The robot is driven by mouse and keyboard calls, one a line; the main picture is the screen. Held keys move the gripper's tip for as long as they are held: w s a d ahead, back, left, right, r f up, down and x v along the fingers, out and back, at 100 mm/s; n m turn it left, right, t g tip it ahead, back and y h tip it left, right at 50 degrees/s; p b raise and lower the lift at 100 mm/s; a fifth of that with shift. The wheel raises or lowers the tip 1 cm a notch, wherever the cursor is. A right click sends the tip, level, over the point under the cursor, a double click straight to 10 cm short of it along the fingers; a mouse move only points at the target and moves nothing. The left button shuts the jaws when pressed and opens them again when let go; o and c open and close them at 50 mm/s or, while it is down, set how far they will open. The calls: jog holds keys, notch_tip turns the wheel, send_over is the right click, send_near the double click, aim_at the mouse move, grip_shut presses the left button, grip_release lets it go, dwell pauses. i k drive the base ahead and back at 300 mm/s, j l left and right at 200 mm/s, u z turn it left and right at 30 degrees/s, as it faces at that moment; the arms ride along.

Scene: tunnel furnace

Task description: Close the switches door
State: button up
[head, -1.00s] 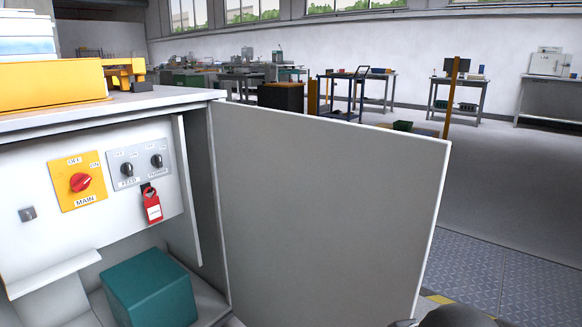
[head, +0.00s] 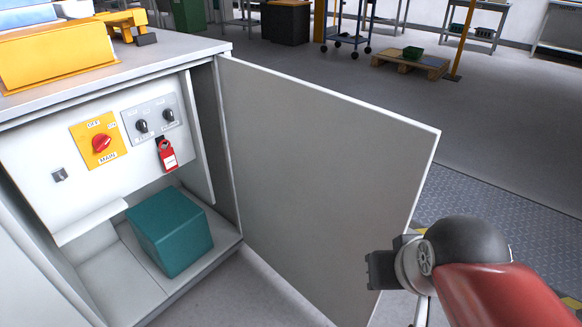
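The switches door (head: 320,165) is a flat light-grey panel. It stands wide open, hinged at the right side of the cabinet (head: 120,77). Inside the cabinet a white panel carries a yellow MAIN switch (head: 98,140) with a red knob, a grey plate with two black knobs (head: 152,119), and a red lockout tag (head: 167,155). My gripper (head: 372,270) shows at lower right, in front of the door's lower free edge in the picture. Its fingers are dark and seen from the side; I cannot tell whether it touches the door or is open.
A teal box (head: 170,230) sits on the cabinet's floor, inside the opening. A yellow machine part (head: 55,55) rests on the cabinet top. A wooden pallet (head: 411,63) with a green bin lies far behind.

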aim_at(326, 180)
jog(key=l+u, duration=0.1)
jog(key=u, duration=0.3)
jog(key=l+u, duration=0.1)
jog(key=u, duration=0.35)
jog(key=l+u, duration=0.15)
jog(key=u, duration=0.25)
jog(key=l+u, duration=0.2)
jog(key=l, duration=0.2)
jog(key=k+l+u, duration=0.2)
jog(key=l, duration=0.2)
jog(key=l+u, duration=0.15)
jog(key=l, duration=0.25)
jog(key=k+l+u, duration=0.2)
jog(key=l, duration=0.15)
jog(key=k+l+u, duration=0.2)
jog(key=l, duration=0.2)
jog(key=k+l, duration=0.1)
jog(key=l, duration=0.25)
jog(key=k+l, duration=0.15)
jog(key=l, duration=0.2)
